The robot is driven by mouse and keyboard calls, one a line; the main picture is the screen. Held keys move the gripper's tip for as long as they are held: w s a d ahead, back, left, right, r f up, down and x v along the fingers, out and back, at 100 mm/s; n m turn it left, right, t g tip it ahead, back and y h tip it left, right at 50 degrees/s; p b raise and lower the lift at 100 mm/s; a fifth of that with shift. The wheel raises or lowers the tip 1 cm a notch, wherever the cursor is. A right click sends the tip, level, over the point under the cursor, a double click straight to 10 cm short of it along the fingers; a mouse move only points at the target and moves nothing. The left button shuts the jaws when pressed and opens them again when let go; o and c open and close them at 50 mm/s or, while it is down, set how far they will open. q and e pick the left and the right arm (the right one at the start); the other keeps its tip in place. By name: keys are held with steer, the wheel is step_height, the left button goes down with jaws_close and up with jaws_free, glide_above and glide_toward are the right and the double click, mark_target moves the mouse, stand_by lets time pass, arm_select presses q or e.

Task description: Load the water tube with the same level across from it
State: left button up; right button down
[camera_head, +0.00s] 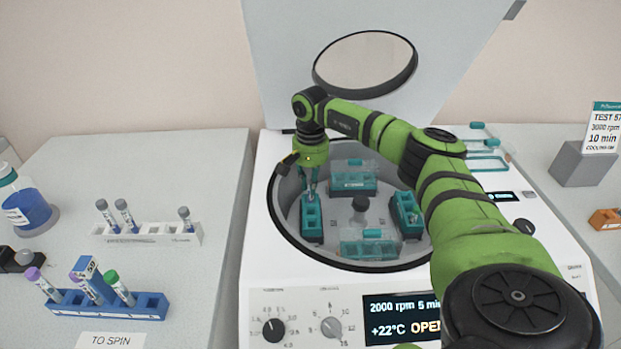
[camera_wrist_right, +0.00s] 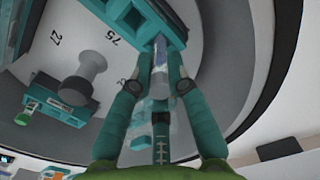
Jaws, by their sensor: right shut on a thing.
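My right gripper (camera_head: 310,190) is inside the open centrifuge bowl, above the left teal bucket (camera_head: 312,222). In the right wrist view its fingers (camera_wrist_right: 160,85) are shut on a clear tube (camera_wrist_right: 160,62), whose far end meets a slot of a teal bucket (camera_wrist_right: 172,28); how deep it sits cannot be told. Other teal buckets stand at the back (camera_head: 352,183), right (camera_head: 407,217) and front (camera_head: 369,250) of the bowl, around the grey hub (camera_head: 360,205). A green cap (camera_wrist_right: 26,117) shows on another bucket in the wrist view. My left gripper is out of view.
A white rack (camera_head: 150,236) holds grey-capped tubes on the left table. A blue rack (camera_head: 150,306) in front holds purple- and green-capped tubes and a block marked 50. The centrifuge lid (camera_head: 290,75) stands open behind. A bottle (camera_head: 25,210) stands far left.

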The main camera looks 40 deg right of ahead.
steer(key=c, duration=1.1)
jaws_free()
step_height(320, 180, up, 8)
steer(key=shift+f, duration=0.25)
